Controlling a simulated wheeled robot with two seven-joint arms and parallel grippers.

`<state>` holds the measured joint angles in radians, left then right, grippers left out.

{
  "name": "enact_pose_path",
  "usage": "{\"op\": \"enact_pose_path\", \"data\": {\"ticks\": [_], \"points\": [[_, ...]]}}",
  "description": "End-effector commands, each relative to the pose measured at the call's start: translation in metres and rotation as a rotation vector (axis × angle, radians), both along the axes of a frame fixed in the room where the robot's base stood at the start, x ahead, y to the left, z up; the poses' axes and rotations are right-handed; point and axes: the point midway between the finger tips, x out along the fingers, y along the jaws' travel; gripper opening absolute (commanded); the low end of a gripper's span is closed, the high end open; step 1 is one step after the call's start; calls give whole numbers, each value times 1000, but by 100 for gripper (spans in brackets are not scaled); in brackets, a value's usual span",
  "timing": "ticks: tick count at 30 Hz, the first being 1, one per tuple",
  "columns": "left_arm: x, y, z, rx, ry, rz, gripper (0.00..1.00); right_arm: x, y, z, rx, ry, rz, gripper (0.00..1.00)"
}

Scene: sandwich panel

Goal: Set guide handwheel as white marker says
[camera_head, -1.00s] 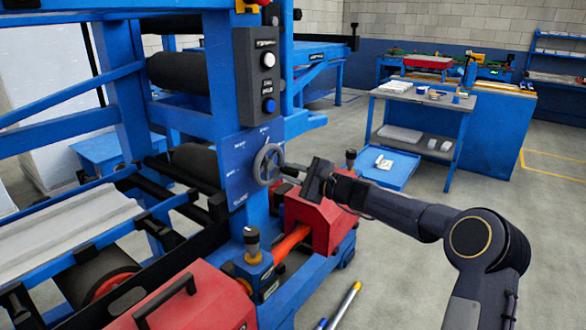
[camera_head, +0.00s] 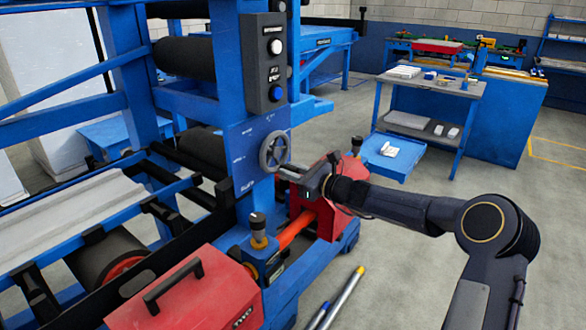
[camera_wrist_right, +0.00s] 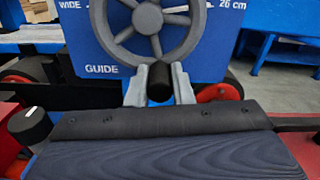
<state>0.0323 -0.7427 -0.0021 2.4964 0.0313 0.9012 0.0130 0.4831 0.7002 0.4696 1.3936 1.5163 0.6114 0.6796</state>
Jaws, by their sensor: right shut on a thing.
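The grey guide handwheel (camera_head: 274,151) is on a blue panel (camera_head: 246,163) on the machine's side. It shows larger, cut off at the top, in the right wrist view (camera_wrist_right: 150,45). My right gripper (camera_head: 283,173) is at the wheel's lower side. In the wrist view its grey fingers (camera_wrist_right: 159,80) stand either side of the wheel's black knob (camera_wrist_right: 159,84), shut on it at the bottom of the rim. White lettering there reads WIDE, GUIDE and 26 cm. Other panel marks are too small to read or hidden. My left gripper is out of view.
A red housing (camera_head: 325,220) lies just below my right gripper. A black-topped post (camera_head: 258,228) and a red box with a handle (camera_head: 190,300) are nearer. A control box (camera_head: 263,65) is above the wheel. Open floor lies to the right.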

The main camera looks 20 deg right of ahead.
Motion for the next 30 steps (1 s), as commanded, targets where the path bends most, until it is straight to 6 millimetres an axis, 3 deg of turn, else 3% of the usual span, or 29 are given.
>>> {"op": "enact_pose_path", "data": {"ticks": [17,18,22,30], "points": [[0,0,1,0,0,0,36,-1,1,-2,24,21,1,0],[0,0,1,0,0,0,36,-1,1,-2,24,21,1,26],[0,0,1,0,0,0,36,-1,1,-2,24,20,1,42],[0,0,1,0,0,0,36,-1,1,-1,24,18,0,42]]}}
